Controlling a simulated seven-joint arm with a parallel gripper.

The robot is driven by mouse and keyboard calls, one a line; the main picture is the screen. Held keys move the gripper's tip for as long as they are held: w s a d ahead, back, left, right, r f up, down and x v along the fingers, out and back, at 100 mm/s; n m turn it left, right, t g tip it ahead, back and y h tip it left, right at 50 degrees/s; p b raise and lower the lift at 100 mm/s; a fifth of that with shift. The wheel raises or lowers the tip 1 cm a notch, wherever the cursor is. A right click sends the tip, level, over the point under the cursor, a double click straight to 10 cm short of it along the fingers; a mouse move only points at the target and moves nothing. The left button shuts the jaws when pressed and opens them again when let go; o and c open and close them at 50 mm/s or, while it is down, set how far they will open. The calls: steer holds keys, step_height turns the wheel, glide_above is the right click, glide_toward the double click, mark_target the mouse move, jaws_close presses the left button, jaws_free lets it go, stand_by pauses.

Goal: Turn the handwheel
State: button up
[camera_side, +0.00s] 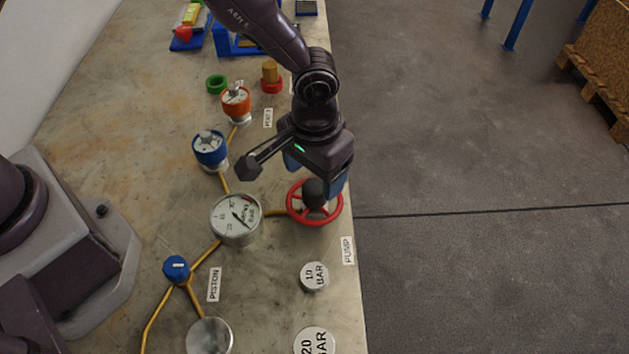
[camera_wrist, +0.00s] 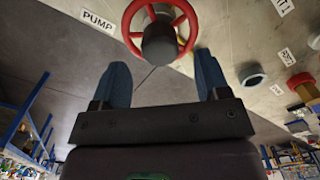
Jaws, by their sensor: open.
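The red handwheel (camera_side: 294,206) sits near the right edge of the bench, beside the PUMP label. It has a dark grey hub or knob standing at its middle. In the wrist view the handwheel (camera_wrist: 127,22) is at the top centre, ahead of the fingertips. My gripper (camera_side: 318,178) is above and just behind the wheel in the side view. In the wrist view my gripper (camera_wrist: 159,75) shows two blue fingers spread apart, with nothing between them. The fingers look apart from the wheel, one toward each side of the hub. In the side view my gripper partly hides the far rim.
A pressure gauge (camera_side: 237,220) stands left of the wheel. The PUMP label (camera_side: 348,251) and a 10 BAR weight (camera_side: 315,276) lie nearer the camera. Blue (camera_side: 210,149) and orange (camera_side: 236,104) flanged vessels stand behind left. Yellow pipes run along the bench. The bench ends just right of the wheel.

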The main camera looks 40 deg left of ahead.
mark_target(314, 186)
steer(key=shift+f, duration=1.7)
steer(key=c, duration=0.9)
steer(key=shift+c, duration=0.2)
steer(key=m, duration=0.5)
steer(key=shift+m, duration=0.4)
steer(key=m, duration=0.5)
steer(key=shift+m, duration=0.4)
